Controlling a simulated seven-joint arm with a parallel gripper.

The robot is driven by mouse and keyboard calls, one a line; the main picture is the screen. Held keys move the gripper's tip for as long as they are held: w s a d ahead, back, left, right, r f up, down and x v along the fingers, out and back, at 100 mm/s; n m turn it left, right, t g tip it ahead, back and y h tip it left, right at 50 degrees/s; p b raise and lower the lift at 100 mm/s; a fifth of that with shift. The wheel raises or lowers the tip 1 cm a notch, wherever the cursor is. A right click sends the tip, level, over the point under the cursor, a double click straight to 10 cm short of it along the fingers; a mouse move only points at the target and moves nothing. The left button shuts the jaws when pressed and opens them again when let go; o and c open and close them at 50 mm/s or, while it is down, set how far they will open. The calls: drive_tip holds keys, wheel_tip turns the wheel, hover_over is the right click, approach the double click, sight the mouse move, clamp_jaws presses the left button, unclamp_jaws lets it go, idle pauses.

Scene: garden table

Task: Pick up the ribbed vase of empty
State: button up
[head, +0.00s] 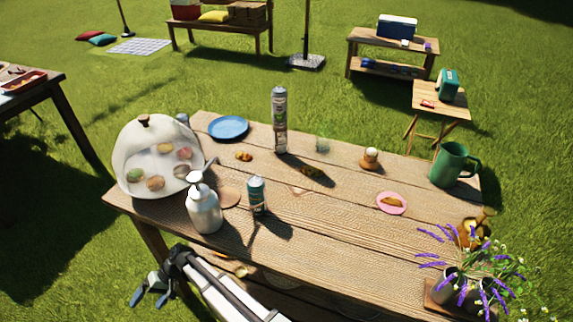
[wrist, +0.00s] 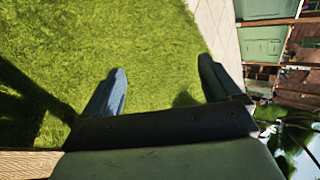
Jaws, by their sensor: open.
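No vase is plainly seen as ribbed and empty. At the table's right front corner, small vases (head: 447,284) stand close together with purple and white flowers over them. The flowers hide much of them, and I cannot tell ribs or whether one is empty. My gripper (head: 149,299) is off the table's front left edge, far from these vases. In the wrist view my gripper (wrist: 160,72) is open, with grass and nothing else between its two fingers.
The wooden table (head: 310,215) holds a glass dome (head: 135,165), white pump bottle (head: 205,210), green can (head: 257,195), tall grey can (head: 280,120), blue plate (head: 229,128), pink plate (head: 391,203), green mug (head: 453,165) and brass pot (head: 485,228). Its front middle is clear.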

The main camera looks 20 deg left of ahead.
drive_tip(key=s+a+r+m+y, duration=0.2)
drive_tip(key=s+a+r+m, duration=0.2)
drive_tip(key=a+r, duration=1.05)
wheel_tip(320, 180, up, 15)
drive_tip(key=w+a+m+y, duration=0.1)
drive_tip(key=a+m+y, duration=0.1)
drive_tip(key=m, duration=0.3)
drive_tip(key=w+d+r+m, duration=0.4)
drive_tip(key=d+r, duration=0.5)
drive_tip(key=d, duration=0.2)
drive_tip(key=w+d+r+m+g+h, duration=0.1)
drive_tip(key=w+d+r+m, duration=0.25)
drive_tip(key=d+r, duration=0.55)
drive_tip(key=w+d+r+m, duration=0.35)
drive_tip(key=d+r, duration=0.45)
drive_tip(key=d, duration=0.4)
drive_tip(key=m+t+h, duration=0.8)
drive_tip(key=t, duration=0.2)
hover_over(325, 128)
drive_tip(key=s, duration=0.3)
wheel_tip(325, 128, down, 16)
drive_tip(key=shift+w+d+f, duration=0.15)
drive_tip(key=shift+f, duration=1.2)
drive_tip(key=shift+w+d+f, duration=0.1)
drive_tip(key=shift+d+f, duration=0.05)
drive_tip(key=shift+f, duration=1.15)
